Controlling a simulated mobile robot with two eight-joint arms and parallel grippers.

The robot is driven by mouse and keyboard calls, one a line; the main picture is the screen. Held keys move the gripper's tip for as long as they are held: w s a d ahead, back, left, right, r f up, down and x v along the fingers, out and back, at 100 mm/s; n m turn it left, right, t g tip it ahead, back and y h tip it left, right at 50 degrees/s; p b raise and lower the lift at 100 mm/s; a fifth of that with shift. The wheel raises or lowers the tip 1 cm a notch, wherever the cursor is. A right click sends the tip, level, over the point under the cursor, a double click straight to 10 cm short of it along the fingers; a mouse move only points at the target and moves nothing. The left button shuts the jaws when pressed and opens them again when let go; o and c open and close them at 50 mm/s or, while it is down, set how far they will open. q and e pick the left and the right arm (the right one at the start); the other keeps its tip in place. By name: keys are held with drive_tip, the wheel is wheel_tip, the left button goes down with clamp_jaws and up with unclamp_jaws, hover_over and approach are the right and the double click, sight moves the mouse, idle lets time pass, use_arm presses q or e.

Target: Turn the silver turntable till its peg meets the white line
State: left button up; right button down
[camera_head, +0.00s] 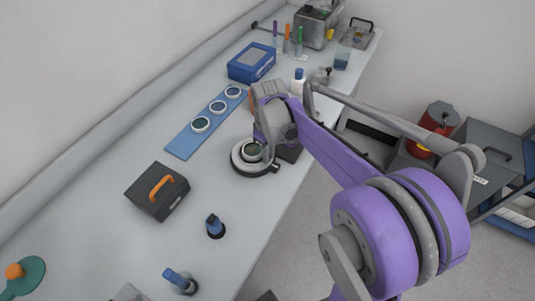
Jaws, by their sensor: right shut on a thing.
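The silver turntable (240,163) is a low round disc with a dark base, near the right edge of the long bench. A small round piece with a dark top sits at its middle. My right gripper (262,141) reaches down over the turntable's far right side and is shut on it. My purple wrist covers the fingertips, so the exact spot held is hidden. I cannot make out the peg or the white line. A small black part (275,168) sticks out at the turntable's right rim. My left gripper is not in view.
A blue strip (181,146) with several round pieces lies left of the turntable. A black box (143,192) with an orange handle and a dark blue-topped knob (215,226) stand nearer. A blue case (250,68) stands farther back. Bare bench lies between them.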

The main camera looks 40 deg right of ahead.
idle(0.3)
drive_tip(key=c, duration=0.9)
unclamp_jaws()
drive_tip(key=shift+o, duration=0.2)
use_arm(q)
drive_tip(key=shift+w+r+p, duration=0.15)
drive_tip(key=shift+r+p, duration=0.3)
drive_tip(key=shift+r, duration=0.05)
use_arm(e)
wheel_tip(320, 180, up, 11)
